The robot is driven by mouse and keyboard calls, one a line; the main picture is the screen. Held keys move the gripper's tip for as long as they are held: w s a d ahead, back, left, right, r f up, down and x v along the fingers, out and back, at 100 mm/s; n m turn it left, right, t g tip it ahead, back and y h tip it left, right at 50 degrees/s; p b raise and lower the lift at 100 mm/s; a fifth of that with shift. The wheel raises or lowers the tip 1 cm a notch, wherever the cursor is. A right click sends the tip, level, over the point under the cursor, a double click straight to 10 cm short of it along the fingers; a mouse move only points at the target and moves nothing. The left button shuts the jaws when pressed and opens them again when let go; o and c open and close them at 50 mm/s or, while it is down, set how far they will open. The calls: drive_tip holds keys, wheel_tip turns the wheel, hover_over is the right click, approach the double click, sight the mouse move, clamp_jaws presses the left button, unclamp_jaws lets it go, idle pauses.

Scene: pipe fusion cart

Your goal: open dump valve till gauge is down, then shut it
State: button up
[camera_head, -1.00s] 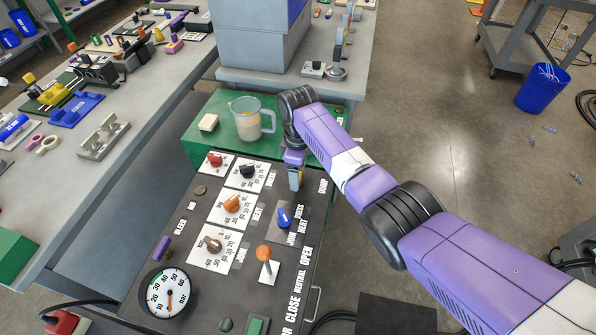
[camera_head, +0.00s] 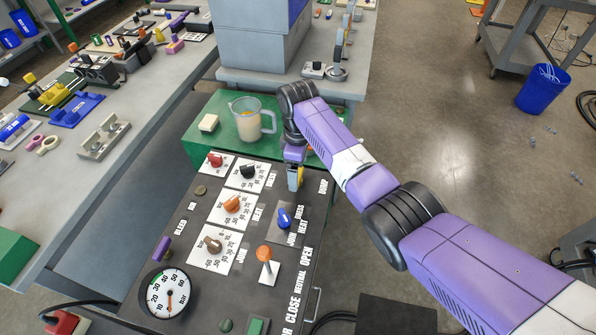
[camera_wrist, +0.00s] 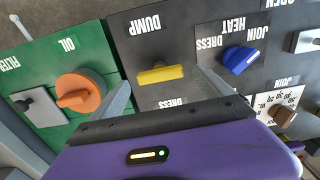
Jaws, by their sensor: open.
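The dump valve's yellow bar handle (camera_wrist: 161,74) sits on the dark panel beside the upside-down DUMP label in the wrist view. It lies nearly crosswise in that picture. My gripper (camera_wrist: 162,80) is open, with one finger on each side of the handle and visible gaps to it. In the head view my gripper (camera_head: 295,180) is over the panel's upper right, near the DUMP label, and mostly hides the valve. The round white pressure gauge (camera_head: 168,293) is at the panel's lower left. Its orange needle is visible, but the exact reading is too small to tell.
A blue dress/heat/join knob (camera_wrist: 240,60) is close right of my gripper in the wrist view. An orange oil cap (camera_wrist: 82,94) is to the left. A jug (camera_head: 250,122) stands on the green tank top. An orange-topped lever (camera_head: 264,254) rises from the panel.

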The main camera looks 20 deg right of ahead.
wheel_tip(320, 180, up, 6)
drive_tip(key=shift+r, duration=0.1)
idle(0.6)
